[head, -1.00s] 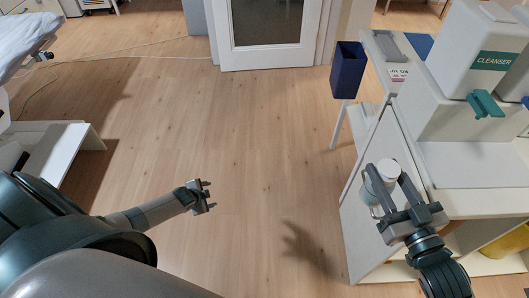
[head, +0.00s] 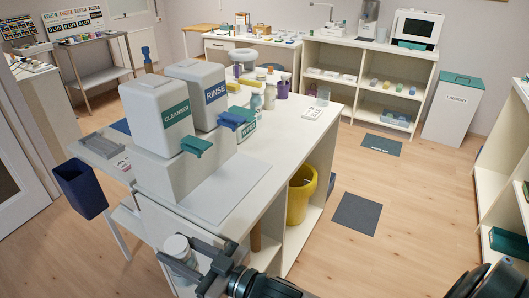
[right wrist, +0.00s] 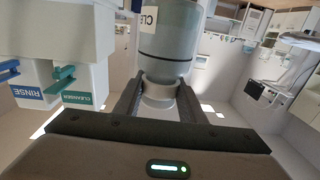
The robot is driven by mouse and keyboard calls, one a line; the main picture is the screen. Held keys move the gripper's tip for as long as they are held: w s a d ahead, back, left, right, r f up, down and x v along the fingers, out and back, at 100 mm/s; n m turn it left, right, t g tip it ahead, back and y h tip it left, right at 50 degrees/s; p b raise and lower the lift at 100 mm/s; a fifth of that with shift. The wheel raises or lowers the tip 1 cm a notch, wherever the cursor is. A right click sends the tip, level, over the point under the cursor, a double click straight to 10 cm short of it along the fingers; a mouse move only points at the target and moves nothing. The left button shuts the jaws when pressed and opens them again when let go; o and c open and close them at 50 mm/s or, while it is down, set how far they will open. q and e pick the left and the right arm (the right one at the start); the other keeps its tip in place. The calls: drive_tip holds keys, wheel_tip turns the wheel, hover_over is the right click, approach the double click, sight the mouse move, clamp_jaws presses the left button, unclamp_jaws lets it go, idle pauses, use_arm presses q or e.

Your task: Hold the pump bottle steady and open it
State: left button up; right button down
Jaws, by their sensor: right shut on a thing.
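My right gripper (head: 200,266) is at the lower left of the head view, just beyond the near end of the white counter. It is shut on a bottle (head: 179,252) with a round white top. The right wrist view, which is upside down, shows the bottle's grey-blue body (right wrist: 167,40) with a partly visible label reading "CLE". The fingers (right wrist: 160,100) sit on either side of its white neck or collar. I cannot see a pump on it. My left gripper is not in view.
A cleanser dispenser (head: 160,115) and a rinse dispenser (head: 203,92) stand on the counter (head: 260,160). Small bottles (head: 256,102) stand behind them. A blue bin (head: 80,188) hangs at the left, and a yellow bin (head: 300,197) is under the counter. Floor is open at right.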

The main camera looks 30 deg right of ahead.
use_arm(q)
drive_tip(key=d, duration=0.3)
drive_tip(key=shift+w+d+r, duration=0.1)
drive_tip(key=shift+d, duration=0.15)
use_arm(e)
drive_tip(key=s+d+m+t+h, duration=0.1)
drive_tip(key=s+d+m+h, duration=0.2)
drive_tip(key=d, duration=0.3)
drive_tip(key=s+d+m+t+h, duration=0.1)
drive_tip(key=s+d+m+h, duration=0.1)
drive_tip(key=d+h, duration=0.4)
drive_tip(key=shift+s+d+f+m+t, duration=0.3)
drive_tip(key=shift+s+d+m, duration=0.1)
drive_tip(key=shift+d+m, duration=0.2)
